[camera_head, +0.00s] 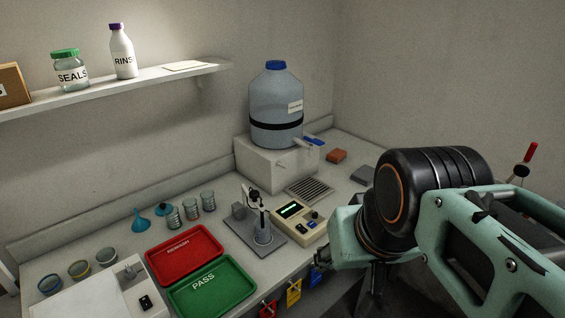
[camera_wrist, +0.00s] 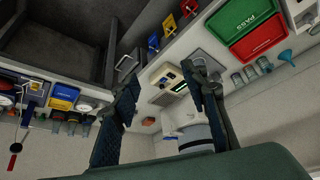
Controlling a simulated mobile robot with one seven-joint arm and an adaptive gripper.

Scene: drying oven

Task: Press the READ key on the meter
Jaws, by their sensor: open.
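The meter (camera_head: 300,221) is a beige box with a lit green display (camera_head: 291,210) and a few small dark and blue controls, on the bench right of centre in the head view. The key lettering is too small to read, so I cannot tell which is READ. The meter also shows in the wrist view (camera_wrist: 171,86), beyond and between my fingers. My gripper (camera_wrist: 163,70) is open, with nothing between its two dark fingers, and apart from the meter. In the head view my arm comes from the right and hides most of the gripper, to the meter's right.
A probe stand with a beaker (camera_head: 263,234) stands just left of the meter. A large water carboy (camera_head: 276,110) on a white block is behind it. Red (camera_head: 216,238) and green PASS (camera_head: 247,291) trays lie left.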

